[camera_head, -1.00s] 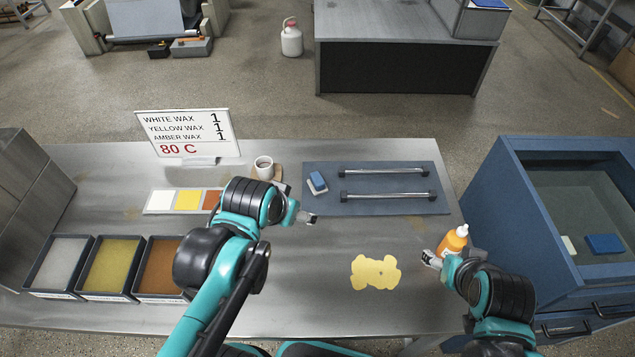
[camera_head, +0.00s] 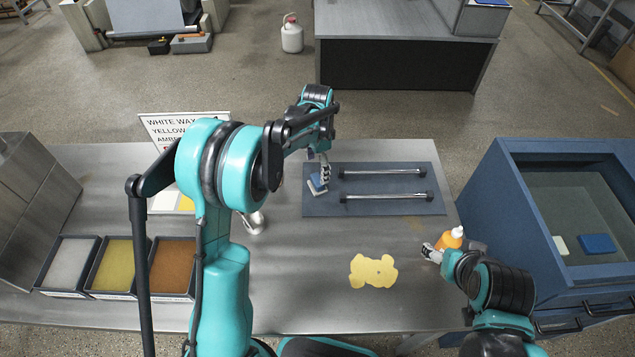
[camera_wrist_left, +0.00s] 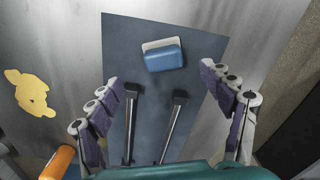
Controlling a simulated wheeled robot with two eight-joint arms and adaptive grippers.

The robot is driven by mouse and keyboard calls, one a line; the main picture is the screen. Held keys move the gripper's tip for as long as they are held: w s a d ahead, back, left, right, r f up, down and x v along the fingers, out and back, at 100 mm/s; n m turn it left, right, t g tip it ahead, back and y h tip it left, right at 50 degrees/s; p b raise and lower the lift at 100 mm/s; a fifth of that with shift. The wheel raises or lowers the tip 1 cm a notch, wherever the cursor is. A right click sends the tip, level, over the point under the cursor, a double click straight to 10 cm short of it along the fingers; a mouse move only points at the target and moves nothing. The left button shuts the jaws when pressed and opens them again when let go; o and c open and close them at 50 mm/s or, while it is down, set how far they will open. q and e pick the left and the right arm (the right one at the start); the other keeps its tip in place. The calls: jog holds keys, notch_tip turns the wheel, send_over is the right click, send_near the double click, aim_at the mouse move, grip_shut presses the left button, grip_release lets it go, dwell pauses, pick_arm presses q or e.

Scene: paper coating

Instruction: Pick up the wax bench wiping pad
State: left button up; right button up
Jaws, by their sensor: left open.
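The wiping pad (camera_head: 317,187), a small block with a blue top and a white layer, lies on the left part of the dark blue-grey mat (camera_head: 390,207). My left gripper (camera_head: 325,174) is directly over the pad in the head view and partly hides it. In the left wrist view the pad (camera_wrist_left: 165,59) lies beyond the two spread fingers of my left gripper (camera_wrist_left: 158,76), with nothing held between them. My right gripper (camera_head: 431,253) is beside the orange bottle (camera_head: 450,238); its jaws are too small to read.
Two metal bars (camera_head: 385,197) lie on the mat, right of the pad. A yellow wax spill (camera_head: 373,271) is on the bare bench. Wax trays (camera_head: 113,267) stand at left, partly near my left arm. A blue tub (camera_head: 520,220) stands at right.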

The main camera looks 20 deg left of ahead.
aim_at(317, 179)
pick_arm(q)
jog(key=f, duration=0.2)
jog(key=f+b, duration=0.1)
jog(key=f, duration=0.2)
jog(key=f+b, duration=0.1)
jog(key=f, duration=0.1)
jog(key=shift+w+f, duration=0.3)
jog(key=shift+f, duration=0.1)
jog(key=shift+r, duration=0.1)
jog(key=c, duration=1.5)
jog(key=shift+o, duration=0.2)
jog(key=shift+r, duration=0.1)
jog(key=shift+r, duration=0.6)
notch_tip(317, 179, up, 3)
jog(key=shift+p, duration=0.65)
jog(key=s+d+r+p, duration=0.2)
jog(key=d+r, duration=0.4)
jog(key=d, duration=0.5)
jog(key=shift+s+r, duration=0.35)
jog(key=shift+s, duration=0.2)
jog(key=shift+d, duration=0.1)
